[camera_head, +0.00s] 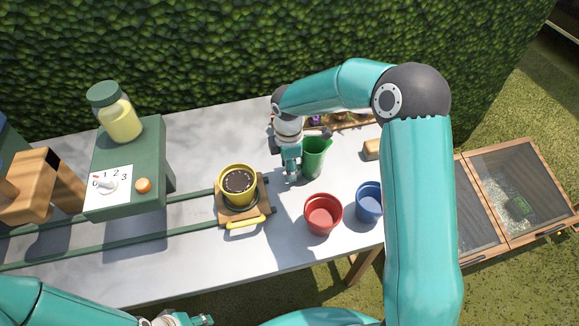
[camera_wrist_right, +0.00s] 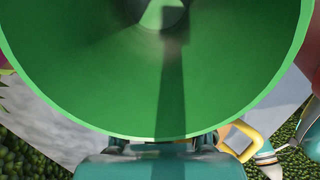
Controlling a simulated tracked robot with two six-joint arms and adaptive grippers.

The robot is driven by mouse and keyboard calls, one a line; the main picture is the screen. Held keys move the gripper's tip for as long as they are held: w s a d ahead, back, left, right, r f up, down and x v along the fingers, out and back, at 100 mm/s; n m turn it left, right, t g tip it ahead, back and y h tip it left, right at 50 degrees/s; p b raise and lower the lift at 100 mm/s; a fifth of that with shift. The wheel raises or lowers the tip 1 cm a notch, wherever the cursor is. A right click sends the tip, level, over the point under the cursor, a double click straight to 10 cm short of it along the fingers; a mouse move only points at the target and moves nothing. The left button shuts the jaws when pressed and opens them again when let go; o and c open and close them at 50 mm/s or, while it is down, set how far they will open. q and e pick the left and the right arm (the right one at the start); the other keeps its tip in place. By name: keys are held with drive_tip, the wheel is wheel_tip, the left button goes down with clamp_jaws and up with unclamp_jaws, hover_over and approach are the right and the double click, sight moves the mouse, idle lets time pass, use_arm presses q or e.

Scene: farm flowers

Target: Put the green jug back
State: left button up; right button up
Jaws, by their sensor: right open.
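The green jug (camera_head: 315,157) stands upright on the grey table at the back right, partly behind my right arm. My right gripper (camera_head: 291,172) is open and points down at the jug's left side; whether it touches is hard to tell. In the right wrist view the jug's open mouth (camera_wrist_right: 90,75) fills most of the picture, and its near rim crosses in front of the gripper (camera_wrist_right: 160,146), hiding the fingertips. My left gripper (camera_head: 205,320) is at the bottom edge, mostly cut off, and its jaws are unclear.
A red pot (camera_head: 323,222) and a blue pot (camera_head: 369,208) stand in front of the jug. A yellow pot of soil (camera_head: 238,182) sits on a wooden carriage on green rails. A green dispenser (camera_head: 140,160) with a jar stands left. A wooden tray (camera_head: 350,125) lies behind.

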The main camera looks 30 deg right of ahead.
wheel_tip(320, 180, up, 12)
drive_tip(key=shift+f, duration=0.1)
idle(0.7)
